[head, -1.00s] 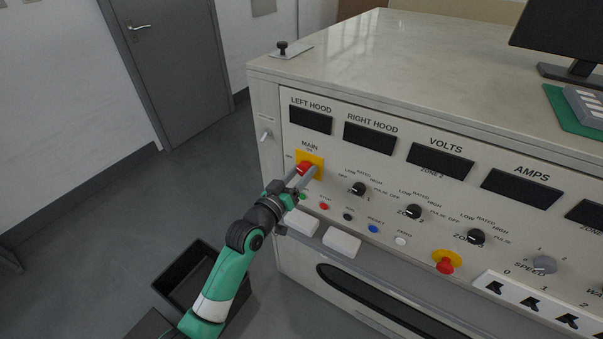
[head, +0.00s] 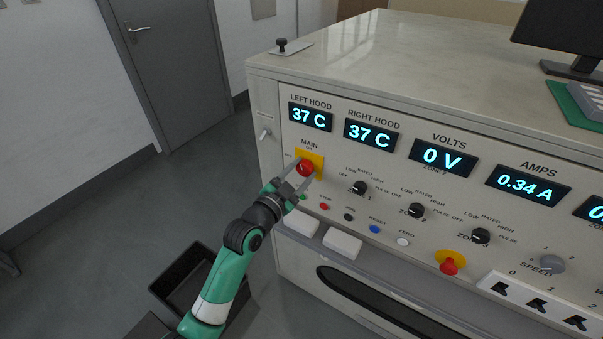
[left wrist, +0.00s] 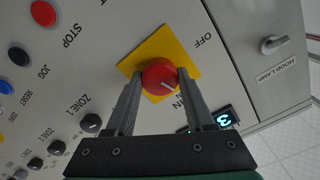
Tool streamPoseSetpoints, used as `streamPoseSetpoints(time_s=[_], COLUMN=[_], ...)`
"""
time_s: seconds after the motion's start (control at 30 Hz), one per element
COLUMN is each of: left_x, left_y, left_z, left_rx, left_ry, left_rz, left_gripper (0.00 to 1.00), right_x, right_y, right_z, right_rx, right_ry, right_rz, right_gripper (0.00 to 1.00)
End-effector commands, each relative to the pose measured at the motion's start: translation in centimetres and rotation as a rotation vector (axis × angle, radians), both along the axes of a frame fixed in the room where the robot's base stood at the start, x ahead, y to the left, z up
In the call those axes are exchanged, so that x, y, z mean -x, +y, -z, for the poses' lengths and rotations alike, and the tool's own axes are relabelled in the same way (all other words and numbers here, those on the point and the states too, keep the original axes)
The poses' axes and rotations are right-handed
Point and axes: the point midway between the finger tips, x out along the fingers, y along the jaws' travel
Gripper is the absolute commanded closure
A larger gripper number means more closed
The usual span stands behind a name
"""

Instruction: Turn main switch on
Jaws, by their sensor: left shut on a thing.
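The main switch (head: 305,169) is a red rotary knob on a yellow plate (head: 318,158), at the left end of the panel under the MAIN label. My left gripper (head: 302,173) is shut on this knob, one finger on each side. In the left wrist view the red knob (left wrist: 159,78) sits between the two fingertips, and a short white mark shows on its face. The OFF label shows beside the plate; the ON side is partly hidden by a finger. The displays for left hood (head: 310,117), right hood (head: 370,135), volts (head: 443,158) and amps (head: 527,185) are lit. My right gripper is not in view.
Zone knobs (head: 358,188) and a row of small push buttons (head: 375,229) lie right of and below the switch. A red emergency button (head: 449,266) sits further right. A dark bin (head: 190,275) stands on the floor.

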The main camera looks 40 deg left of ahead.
Motion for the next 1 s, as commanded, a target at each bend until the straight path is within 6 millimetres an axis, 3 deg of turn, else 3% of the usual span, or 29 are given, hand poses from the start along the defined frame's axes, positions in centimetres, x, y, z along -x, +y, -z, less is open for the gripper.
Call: streamPoseSetpoints(time_s=[0.4,1.0], left_x=[-0.01,-0.01], left_y=[-0.03,-0.03], left_z=[0.05,0.03], left_rx=[-0.265,-0.335], left_ry=[0.054,0.069], left_rz=[0.000,0.000], left_gripper=[1.00,1.00], right_x=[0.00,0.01], right_y=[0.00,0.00], right_z=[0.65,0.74], right_rx=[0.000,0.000], right_ry=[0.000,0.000], right_rz=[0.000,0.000], right_gripper=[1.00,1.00])
